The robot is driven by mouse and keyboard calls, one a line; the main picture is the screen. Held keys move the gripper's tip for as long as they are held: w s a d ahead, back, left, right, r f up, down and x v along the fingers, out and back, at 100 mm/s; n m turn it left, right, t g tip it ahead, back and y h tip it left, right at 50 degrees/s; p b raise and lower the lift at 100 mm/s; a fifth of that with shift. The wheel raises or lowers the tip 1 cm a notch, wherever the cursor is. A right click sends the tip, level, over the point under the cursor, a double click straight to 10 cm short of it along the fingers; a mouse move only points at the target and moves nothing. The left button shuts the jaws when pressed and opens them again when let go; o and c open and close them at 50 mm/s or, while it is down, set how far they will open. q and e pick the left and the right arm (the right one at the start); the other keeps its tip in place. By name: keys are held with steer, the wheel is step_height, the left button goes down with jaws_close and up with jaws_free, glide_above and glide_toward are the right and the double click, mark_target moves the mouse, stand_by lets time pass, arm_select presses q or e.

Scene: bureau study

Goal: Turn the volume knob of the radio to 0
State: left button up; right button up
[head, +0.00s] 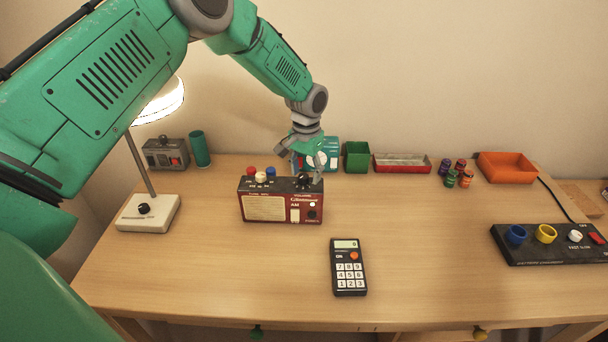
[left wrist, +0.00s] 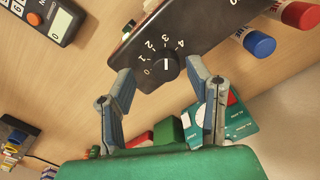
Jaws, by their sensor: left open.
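The radio (head: 283,208) is a dark red and black box near the back of the desk. Its black volume knob (left wrist: 155,70) is on the top face, at the right end in the head view. In the left wrist view, the scale around it runs from 0 to 4, and the white pointer line seems to aim near 3. My left gripper (head: 305,168) is above this end, pointing down. In the left wrist view, the open gripper (left wrist: 159,76) has one finger on each side of the knob, apart from it. The right gripper is not seen.
A calculator (head: 348,268) lies in front. A teal box (head: 325,152), green bin (head: 356,157) and shallow tray (head: 402,163) stand behind. The lamp base (head: 148,213) is left, a control panel (head: 545,246) right.

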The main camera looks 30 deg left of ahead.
arm_select(q)
steer(key=shift+d+f, duration=0.35)
steer(key=shift+f, duration=0.1)
steer(key=shift+a+f, duration=0.3)
steer(key=shift+a, duration=0.55)
steer(key=shift+a+f, duration=0.1)
steer(key=shift+a, duration=0.3)
jaws_close()
steer(key=shift+d, duration=0.65)
steer(key=shift+w+d+r, duration=0.1)
steer(key=shift+d+r, duration=0.2)
steer(key=shift+a+f+n, duration=0.1)
steer(key=shift+a+n, duration=0.3)
steer(key=shift+a, duration=0.15)
steer(key=shift+a+n+p, duration=0.15)
steer(key=shift+n+p, duration=0.2)
steer(key=shift+n, duration=0.25)
steer(key=n, duration=0.2)
steer(key=d+n, duration=0.1)
steer(key=n, duration=0.1)
steer(key=shift+p, duration=0.4)
steer(key=n, duration=0.5)
steer(key=shift+a+n, duration=0.3)
steer(key=shift+n, duration=0.1)
steer(key=n, duration=0.5)
steer(key=shift+d+p, duration=0.15)
steer(key=shift+p, duration=0.15)
steer(key=n, duration=0.7)
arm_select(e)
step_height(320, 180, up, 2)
